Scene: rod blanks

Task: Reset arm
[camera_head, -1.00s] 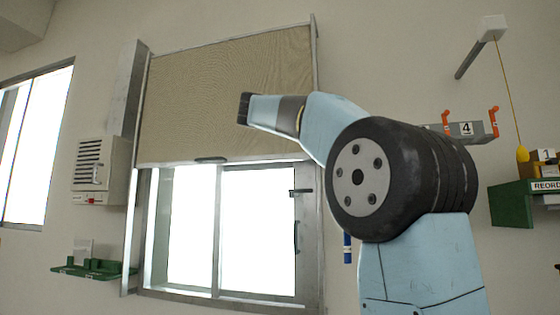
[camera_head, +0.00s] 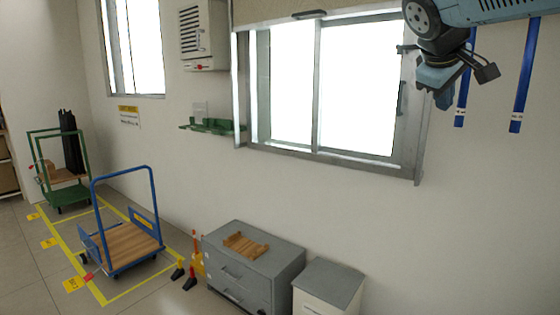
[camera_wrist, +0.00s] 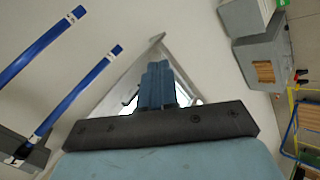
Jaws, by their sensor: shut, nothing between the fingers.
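My gripper (camera_head: 443,98) hangs from my arm at the upper right of the head view, in front of the wall beside the window. In the wrist view its blue fingers (camera_wrist: 157,86) are together with nothing between them. Two blue rods hang on the wall right of the window, a nearer-to-window rod (camera_head: 462,100) and a rod farther right (camera_head: 524,75). Both also show at the left of the wrist view (camera_wrist: 45,40). My gripper appears apart from them. Their upper ends are outside the head view.
A grey drawer cabinet (camera_head: 225,270) with a wooden cradle (camera_head: 246,246) on top stands below the window (camera_head: 340,80), beside a smaller cabinet (camera_head: 333,280). A blue trolley (camera_head: 128,240) and a green trolley (camera_head: 65,195) stand left. A green wall shelf (camera_head: 212,127) sticks out.

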